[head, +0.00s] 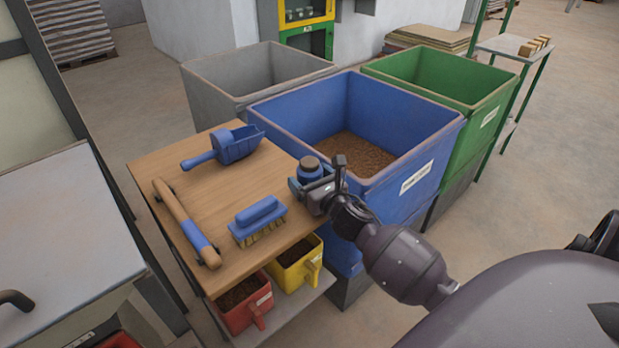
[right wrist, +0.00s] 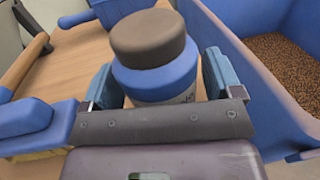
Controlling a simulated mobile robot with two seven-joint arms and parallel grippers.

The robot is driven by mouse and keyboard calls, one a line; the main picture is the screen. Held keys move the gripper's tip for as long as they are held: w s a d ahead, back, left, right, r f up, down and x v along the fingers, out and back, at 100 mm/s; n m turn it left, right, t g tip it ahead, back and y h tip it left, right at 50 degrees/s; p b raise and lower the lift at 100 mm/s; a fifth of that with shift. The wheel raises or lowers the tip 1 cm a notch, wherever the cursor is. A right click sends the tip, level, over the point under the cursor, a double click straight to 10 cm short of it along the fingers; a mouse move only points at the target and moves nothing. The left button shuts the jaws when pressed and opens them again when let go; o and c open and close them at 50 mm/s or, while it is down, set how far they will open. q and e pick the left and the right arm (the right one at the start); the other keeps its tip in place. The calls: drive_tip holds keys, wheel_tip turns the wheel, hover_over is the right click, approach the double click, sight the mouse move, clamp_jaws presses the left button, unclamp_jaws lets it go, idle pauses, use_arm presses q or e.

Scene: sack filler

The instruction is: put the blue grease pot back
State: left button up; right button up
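The blue grease pot (head: 311,168) has a dark brown lid and stands upright at the right edge of the wooden table top, close to the blue bin. My right gripper (head: 318,184) is at the pot, with one finger on each side of it. In the right wrist view the pot (right wrist: 155,62) fills most of the space between the blue finger pads (right wrist: 158,82). Whether both pads press on it, and whether its base touches the table, I cannot tell. My left gripper is not in view.
A blue brush (head: 257,217), a blue scoop (head: 228,148) and a wooden-handled tool (head: 186,222) lie on the table top (head: 195,185). The blue bin (head: 415,160) holds brown granules. Yellow (head: 300,270) and red (head: 244,305) containers stand below. Bare table lies left of the pot.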

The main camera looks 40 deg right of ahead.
drive_tip(key=shift+o, duration=0.3)
drive_tip(key=shift+r, duration=0.1)
drive_tip(key=shift+r, duration=0.1)
drive_tip(key=s, duration=1.2)
drive_tip(key=s+a+f+m+g, duration=0.3)
drive_tip(key=s+a+f+m, duration=0.2)
drive_tip(key=m, duration=1.2)
drive_tip(key=s+a+f+m+g+y, duration=0.1)
drive_tip(key=s+a+f+m+g, duration=0.3)
drive_tip(key=s+f+m, duration=0.6)
drive_tip(key=s+a+m+p, duration=0.1)
drive_tip(key=s+a+m, duration=0.1)
drive_tip(key=m, duration=0.5)
drive_tip(key=shift+s, duration=0.3)
